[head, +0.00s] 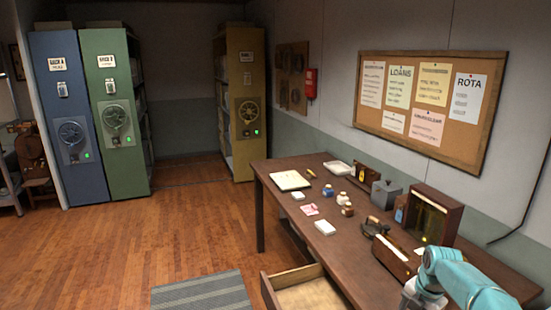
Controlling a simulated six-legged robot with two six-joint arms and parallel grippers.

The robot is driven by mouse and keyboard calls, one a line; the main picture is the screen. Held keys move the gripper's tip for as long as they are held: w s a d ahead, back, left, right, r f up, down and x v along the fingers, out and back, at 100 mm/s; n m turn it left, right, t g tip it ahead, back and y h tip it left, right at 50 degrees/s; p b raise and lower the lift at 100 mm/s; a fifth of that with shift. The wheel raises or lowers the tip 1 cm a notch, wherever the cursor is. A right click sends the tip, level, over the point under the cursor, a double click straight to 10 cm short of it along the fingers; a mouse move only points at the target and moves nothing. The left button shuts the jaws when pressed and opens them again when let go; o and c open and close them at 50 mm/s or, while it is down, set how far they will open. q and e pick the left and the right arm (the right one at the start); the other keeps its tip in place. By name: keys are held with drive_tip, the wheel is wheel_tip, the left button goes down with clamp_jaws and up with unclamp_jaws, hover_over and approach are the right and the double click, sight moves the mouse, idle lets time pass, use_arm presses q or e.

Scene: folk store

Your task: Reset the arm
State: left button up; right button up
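My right arm, teal with a pale wrist, reaches in from the bottom right corner over the near end of the desk. Its gripper end (412,300) is at the bottom edge of the head view, by the desk's front edge. The fingers are mostly cut off or hidden, so I cannot tell whether they are open or shut. I see nothing held there. My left arm and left gripper are not in view.
The wooden desk (290,204) carries small bottles, papers, boxes and a wooden cabinet (434,214) near my arm. Its drawer (312,296) stands open. Blue (68,110), green (115,110) and yellow (246,95) shelving units stand behind.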

drive_tip(key=s+a+f+m+y+b, duration=0.1)
drive_tip(key=s+a+f+m, duration=0.3)
drive_tip(key=a+f, duration=0.45)
drive_tip(key=s+a+f+m+y+b, duration=0.1)
drive_tip(key=s+a+f+m, duration=0.2)
drive_tip(key=a+f+m, duration=0.45)
drive_tip(key=s+a+f+m+b, duration=0.1)
drive_tip(key=s+a+m, duration=0.3)
drive_tip(key=s, duration=0.4)
drive_tip(key=s+a+f+m+y+b, duration=0.1)
drive_tip(key=s+a+f+m, duration=0.3)
drive_tip(key=s, duration=0.4)
drive_tip(key=s+a+f+m, duration=0.3)
drive_tip(key=s+a+m, duration=0.1)
drive_tip(key=s+m, duration=0.2)
drive_tip(key=shift+s+a+f+g+b, duration=0.2)
drive_tip(key=shift+s+g+b, duration=0.2)
drive_tip(key=shift+s, duration=0.5)
drive_tip(key=shift+s, duration=0.1)
